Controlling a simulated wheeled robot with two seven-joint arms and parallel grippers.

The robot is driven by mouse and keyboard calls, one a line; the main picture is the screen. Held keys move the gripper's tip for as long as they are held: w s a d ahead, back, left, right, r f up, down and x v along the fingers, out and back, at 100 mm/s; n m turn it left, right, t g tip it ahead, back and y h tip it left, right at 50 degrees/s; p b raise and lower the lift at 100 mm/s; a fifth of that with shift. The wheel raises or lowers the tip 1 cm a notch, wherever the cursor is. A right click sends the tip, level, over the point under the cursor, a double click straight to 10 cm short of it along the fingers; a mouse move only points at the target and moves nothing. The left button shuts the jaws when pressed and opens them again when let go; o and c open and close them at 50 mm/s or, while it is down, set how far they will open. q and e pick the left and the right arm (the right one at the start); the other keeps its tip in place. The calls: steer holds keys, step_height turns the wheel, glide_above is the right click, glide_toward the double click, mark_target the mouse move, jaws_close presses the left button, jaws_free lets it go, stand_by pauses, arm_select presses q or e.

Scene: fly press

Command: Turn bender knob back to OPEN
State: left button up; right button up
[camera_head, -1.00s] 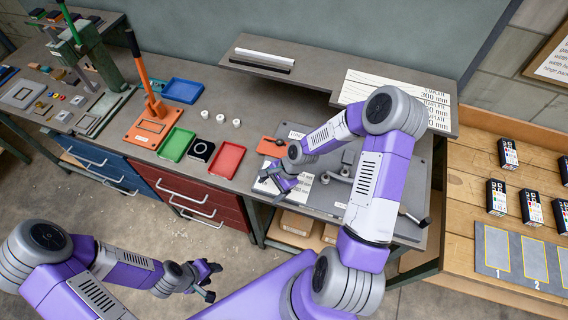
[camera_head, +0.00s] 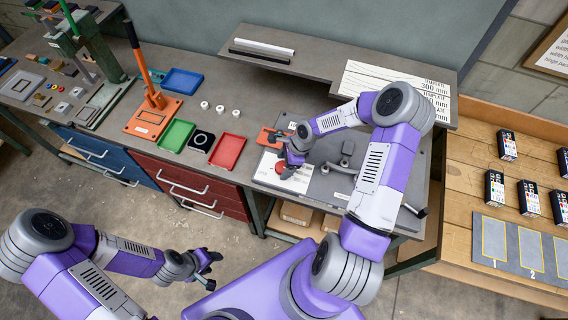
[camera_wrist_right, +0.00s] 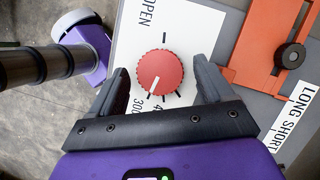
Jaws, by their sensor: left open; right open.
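The red bender knob (camera_wrist_right: 160,73) sits on a white dial plate (camera_wrist_right: 194,28) with OPEN at one end and numbers at the other. Its white pointer line is turned toward the numbers, near the 300 end, away from OPEN. My right gripper (camera_wrist_right: 168,82) is open, with one finger on each side of the knob; I cannot tell whether they touch it. In the head view the knob (camera_head: 281,169) shows partly under my right gripper (camera_head: 287,163). My left gripper (camera_head: 212,266) is open and empty, over the floor in front of the bench.
An orange slide plate (camera_wrist_right: 262,45) with a black knob lies beside the dial, by a LONG/SHORT label. The bender's lever and posts (camera_head: 345,155) stand right of the dial. Red (camera_head: 227,151) and green (camera_head: 176,135) trays lie to the left.

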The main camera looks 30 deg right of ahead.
steer(key=shift+f, duration=0.1)
steer(key=c, duration=1)
steer(key=shift+c, duration=0.2)
steer(key=shift+a, duration=0.1)
